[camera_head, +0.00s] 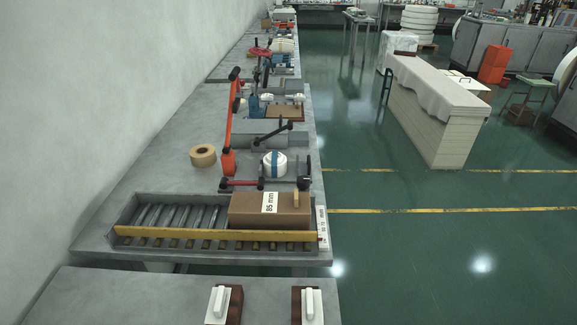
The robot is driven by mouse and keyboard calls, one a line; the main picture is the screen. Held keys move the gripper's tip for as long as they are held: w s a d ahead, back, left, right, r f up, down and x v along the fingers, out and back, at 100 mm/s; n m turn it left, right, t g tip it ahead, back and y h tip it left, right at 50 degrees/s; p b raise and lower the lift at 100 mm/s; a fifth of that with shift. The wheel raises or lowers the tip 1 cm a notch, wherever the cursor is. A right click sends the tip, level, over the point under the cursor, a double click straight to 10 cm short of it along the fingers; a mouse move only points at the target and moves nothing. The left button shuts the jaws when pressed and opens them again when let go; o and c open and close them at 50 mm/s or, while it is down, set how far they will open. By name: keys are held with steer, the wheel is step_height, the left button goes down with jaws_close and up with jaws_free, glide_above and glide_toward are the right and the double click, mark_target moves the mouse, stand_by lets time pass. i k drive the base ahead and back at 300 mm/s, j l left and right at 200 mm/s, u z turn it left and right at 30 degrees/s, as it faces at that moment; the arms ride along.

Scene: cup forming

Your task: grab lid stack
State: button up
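A round white stack with a blue band around it (275,164), which looks like the lid stack, stands on the grey bench (180,180). It is behind the roller tray and just right of a red upright lever. Single lids cannot be made out at this size. Smaller white pieces (282,98) lie farther back along the bench. My gripper is not in view.
A roller tray (150,214) with a yellow front rail holds a brown box marked 85 mm (245,210). A red lever (230,125), a black-handled lever (272,132) and a tape roll (203,155) are near the stack.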

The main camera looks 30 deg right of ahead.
mark_target(275, 163)
steer(key=i+l+u, duration=0.15)
steer(key=l, duration=0.2)
steer(key=i+l+u, duration=0.15)
steer(key=l, duration=0.25)
steer(key=i+l+u, duration=0.15)
steer(key=l, duration=0.25)
steer(key=i+l+u, duration=0.15)
steer(key=l, duration=0.25)
steer(key=i, duration=0.1)
